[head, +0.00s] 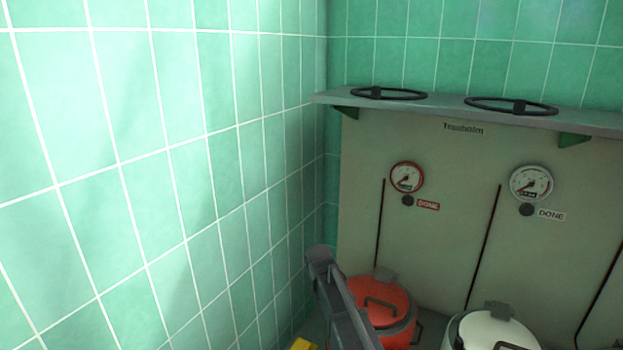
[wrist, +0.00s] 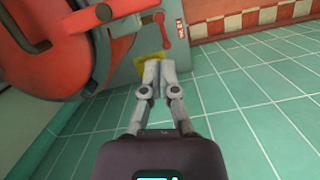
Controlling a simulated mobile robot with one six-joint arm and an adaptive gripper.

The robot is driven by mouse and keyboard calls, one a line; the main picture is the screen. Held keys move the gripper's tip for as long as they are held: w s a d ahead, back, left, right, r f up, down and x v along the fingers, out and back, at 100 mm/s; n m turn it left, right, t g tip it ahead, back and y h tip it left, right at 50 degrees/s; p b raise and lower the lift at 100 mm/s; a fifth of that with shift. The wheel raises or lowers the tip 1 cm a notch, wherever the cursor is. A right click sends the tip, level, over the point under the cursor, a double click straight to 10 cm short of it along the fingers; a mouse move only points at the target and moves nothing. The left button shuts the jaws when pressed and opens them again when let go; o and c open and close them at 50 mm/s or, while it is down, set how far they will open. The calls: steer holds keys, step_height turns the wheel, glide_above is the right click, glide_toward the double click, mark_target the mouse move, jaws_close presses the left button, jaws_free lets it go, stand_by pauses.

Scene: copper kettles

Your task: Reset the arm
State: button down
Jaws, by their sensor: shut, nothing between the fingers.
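My gripper (wrist: 160,66) shows in the wrist view with its two pale fingers together and nothing between them. Beyond the fingertips is a grey panel edge with a small yellow patch (wrist: 150,68); I cannot tell whether the fingers touch it. In the head view my arm rises from the bottom edge, in front of the red kettle (head: 384,297). My gripper cannot be made out in the head view.
A white-lidded kettle (head: 490,331) stands right of the red one. Behind are two gauges (head: 407,177) (head: 531,184) and a shelf (head: 450,110) with two black wheels. A red lever (wrist: 154,27) is near my gripper. Tiled floor (wrist: 240,110) lies clear at right.

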steer(key=s+d+m+t+y, duration=0.1)
steer(key=s+d+m+y, duration=0.1)
steer(key=s+d+m, duration=0.7)
steer(key=s+d, duration=0.2)
steer(key=s, duration=0.3)
steer(key=shift+s+d+f+m, duration=0.2)
steer(key=shift+s+d+m, duration=0.1)
steer(key=shift+s, duration=0.1)
